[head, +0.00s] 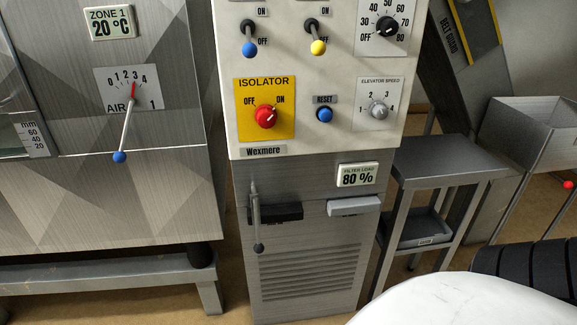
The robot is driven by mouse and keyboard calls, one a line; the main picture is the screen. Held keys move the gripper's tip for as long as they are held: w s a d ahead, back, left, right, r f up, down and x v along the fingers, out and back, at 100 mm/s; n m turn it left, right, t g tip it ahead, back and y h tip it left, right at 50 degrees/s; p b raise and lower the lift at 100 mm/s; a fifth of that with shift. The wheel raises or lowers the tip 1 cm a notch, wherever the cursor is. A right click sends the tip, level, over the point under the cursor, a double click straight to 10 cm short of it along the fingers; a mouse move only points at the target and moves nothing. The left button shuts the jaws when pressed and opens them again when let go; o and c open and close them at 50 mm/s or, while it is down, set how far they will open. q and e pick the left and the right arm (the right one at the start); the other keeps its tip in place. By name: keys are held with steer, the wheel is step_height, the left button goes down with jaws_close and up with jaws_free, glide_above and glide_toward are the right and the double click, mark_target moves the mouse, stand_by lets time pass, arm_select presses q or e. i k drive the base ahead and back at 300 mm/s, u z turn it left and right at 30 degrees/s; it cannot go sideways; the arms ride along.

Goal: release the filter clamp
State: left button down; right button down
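A grey lever (255,212) with a dark ball end (259,248) hangs nearly straight down on the front of the grey lower cabinet (300,300). It looks like the filter clamp, but I cannot read a label on it. It passes in front of a black bar-shaped part (289,211). A light grey bar-shaped part (354,206) sits to its right, under a display (357,175) reading "FILTER LOAD 80 %". Neither of my grippers is in view.
Above is a cream panel (300,65) with a red isolator knob (265,116), blue reset button (324,115) and switches. An air lever (126,130) is at left. A grey side table (450,160) stands at right. A white rounded shape (460,302) fills the bottom right.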

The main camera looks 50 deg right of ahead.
mark_target(258, 248)
steer(key=z, duration=1.3)
steer(key=i, duration=0.15)
steer(key=z, duration=0.1)
